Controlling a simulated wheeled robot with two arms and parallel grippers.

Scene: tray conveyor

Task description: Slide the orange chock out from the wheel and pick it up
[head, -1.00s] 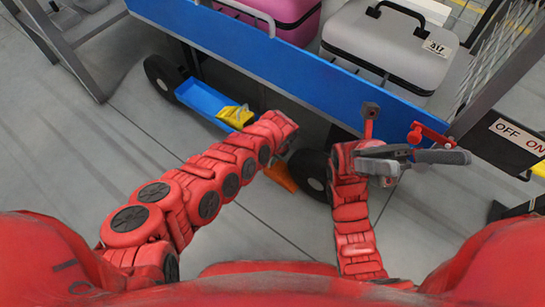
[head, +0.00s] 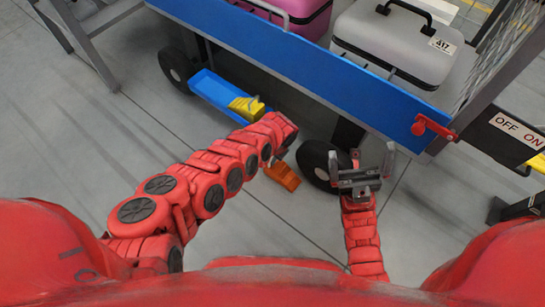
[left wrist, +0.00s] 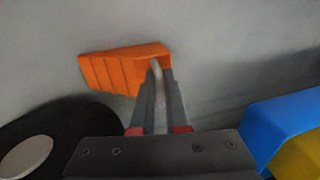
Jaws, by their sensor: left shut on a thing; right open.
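The orange chock (head: 283,176) lies low beside the cart's near wheel (head: 322,165), with a narrow strip of floor between them. It also shows in the left wrist view (left wrist: 125,68), with a grey loop handle (left wrist: 158,75) at one end. My left gripper (left wrist: 160,100) is shut on this handle. In the head view my left gripper (head: 279,155) is partly hidden by its arm. My right gripper (head: 362,170) is open and empty, right of the chock and at the wheel's right side in the picture.
A blue holder (head: 210,88) with a yellow piece (head: 247,107) hangs low on the cart, left of the wheel. The cart's blue side rail (head: 290,65) runs above. A red lever (head: 430,127) sits at its right end. Open floor (head: 110,160) lies left.

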